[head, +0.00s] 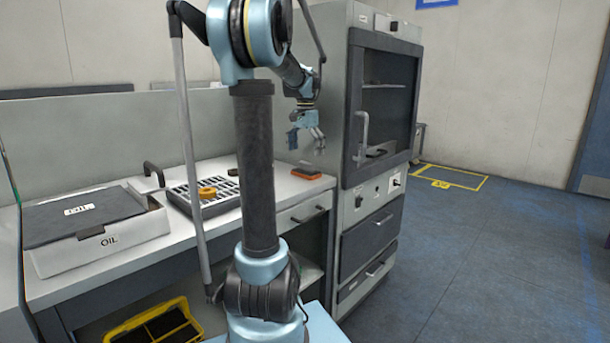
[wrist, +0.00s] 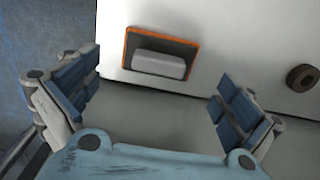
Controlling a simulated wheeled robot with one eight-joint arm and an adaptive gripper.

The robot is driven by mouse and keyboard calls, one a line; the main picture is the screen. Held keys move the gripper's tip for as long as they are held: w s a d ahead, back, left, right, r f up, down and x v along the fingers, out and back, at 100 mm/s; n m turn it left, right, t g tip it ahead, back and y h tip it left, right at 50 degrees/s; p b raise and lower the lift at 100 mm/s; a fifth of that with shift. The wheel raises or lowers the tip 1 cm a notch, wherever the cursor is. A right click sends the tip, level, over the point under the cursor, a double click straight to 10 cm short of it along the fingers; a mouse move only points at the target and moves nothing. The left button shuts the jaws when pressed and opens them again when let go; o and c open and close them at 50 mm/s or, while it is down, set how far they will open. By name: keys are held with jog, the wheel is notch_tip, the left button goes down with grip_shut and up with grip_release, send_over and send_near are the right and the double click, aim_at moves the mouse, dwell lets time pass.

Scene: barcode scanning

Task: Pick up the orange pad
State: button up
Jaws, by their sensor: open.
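The orange pad (head: 306,173) lies on the light worktop near its right end, beside the tall grey cabinet. In the wrist view the orange pad (wrist: 160,43) is a dark rectangle with an orange border and a pale raised block across it. My gripper (head: 306,140) is above the pad in the head view, fingers pointing down. In the wrist view my gripper (wrist: 160,98) is open and empty, with one blue-padded finger at each side. The pad shows beyond the gap between the fingertips, apart from both.
A slotted tray (head: 208,205) with an orange ring (head: 207,192) stands on the worktop, partly behind my arm. The tall cabinet (head: 375,110) borders the right. A dark round knob-like thing (wrist: 301,78) is at the wrist view's right.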

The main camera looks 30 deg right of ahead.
aim_at(306, 163)
jog(key=shift+w+d+f, duration=0.1)
jog(key=shift+d+f, duration=0.05)
jog(key=shift+f, duration=1.2)
jog(key=shift+w+d+f, duration=0.1)
jog(key=shift+d+f, duration=0.05)
jog(key=shift+f, duration=1.15)
jog(key=c, duration=1.6)
